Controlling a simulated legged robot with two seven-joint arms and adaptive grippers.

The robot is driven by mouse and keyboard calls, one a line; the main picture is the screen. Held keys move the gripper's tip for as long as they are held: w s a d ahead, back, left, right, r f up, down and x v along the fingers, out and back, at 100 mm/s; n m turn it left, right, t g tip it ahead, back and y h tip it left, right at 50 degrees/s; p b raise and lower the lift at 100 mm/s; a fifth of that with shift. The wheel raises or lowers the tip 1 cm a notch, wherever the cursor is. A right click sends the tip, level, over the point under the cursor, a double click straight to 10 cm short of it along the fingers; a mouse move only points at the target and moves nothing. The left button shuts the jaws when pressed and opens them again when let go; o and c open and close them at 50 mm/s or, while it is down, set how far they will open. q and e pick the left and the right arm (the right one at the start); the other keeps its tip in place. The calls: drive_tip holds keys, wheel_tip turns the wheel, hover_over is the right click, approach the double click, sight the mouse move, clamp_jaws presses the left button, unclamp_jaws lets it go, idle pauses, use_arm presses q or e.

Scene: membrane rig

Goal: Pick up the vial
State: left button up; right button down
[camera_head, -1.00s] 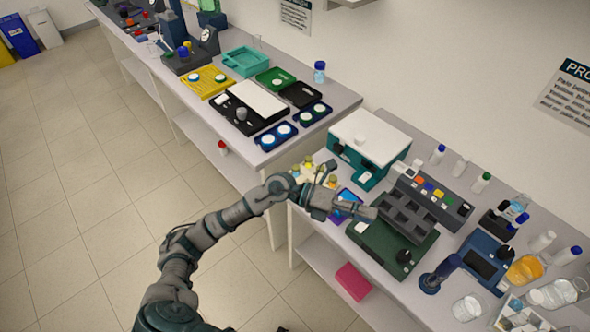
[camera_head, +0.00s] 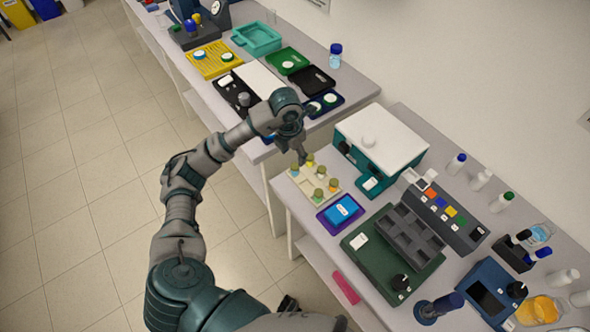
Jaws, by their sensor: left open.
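Several small vials with olive-yellow caps (camera_head: 320,193) stand in a pale rack (camera_head: 335,208) near the left end of the near bench. I cannot tell which one is the task's vial. My left gripper (camera_head: 301,157) is open and points down over the rack's far left corner, close to the nearest caps. The gripper and wrist partly cover that corner, and nothing shows between the fingers. My right gripper is not in view.
A teal box with a white lid (camera_head: 382,138) stands right of the rack. A blue block on a purple tray (camera_head: 342,210) lies in front of it. A dark green device (camera_head: 385,258) and several capped bottles are further right.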

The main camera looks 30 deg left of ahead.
sight(295, 166)
use_arm(q)
drive_tip(key=f, duration=0.3)
drive_tip(key=shift+w+d, duration=0.2)
drive_tip(key=shift+w, duration=0.2)
drive_tip(key=shift+s+f, duration=0.2)
drive_tip(key=shift+f, duration=0.2)
drive_tip(key=f, duration=0.3)
drive_tip(key=w+a+f, duration=0.1)
drive_tip(key=f, duration=0.1)
drive_tip(key=shift+s+d, duration=0.1)
drive_tip(key=shift+d, duration=0.2)
drive_tip(key=c, duration=1.1)
